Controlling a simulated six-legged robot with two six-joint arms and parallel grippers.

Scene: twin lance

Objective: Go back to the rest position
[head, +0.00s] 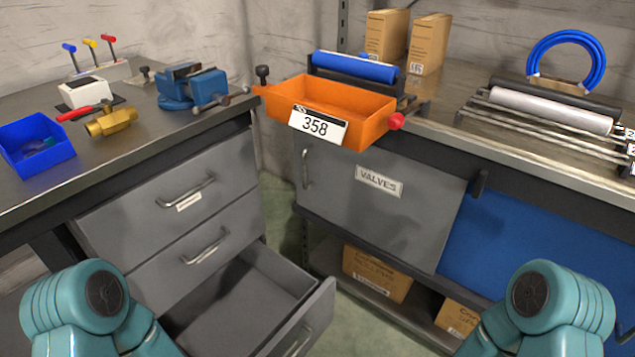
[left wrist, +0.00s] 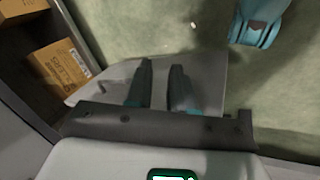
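My left gripper (left wrist: 160,75) shows in the left wrist view. Its two dark teal fingers stand apart with a clear gap and nothing between them. Behind them is a flat light grey surface (left wrist: 210,75); I cannot tell what it belongs to or whether the fingers touch it. In the head view only teal links of my arms show, at the bottom left and bottom right; both grippers are out of that view. My right gripper shows in neither view.
The bottom drawer (head: 245,300) stands open at the left cabinet. An orange bin (head: 375,133) marked 358 sits at the right bench's left end. A grey VALVES panel (head: 385,215) is below. Cardboard boxes (head: 375,270) lie on the lower shelf. Green floor (head: 275,205) shows between the cabinets.

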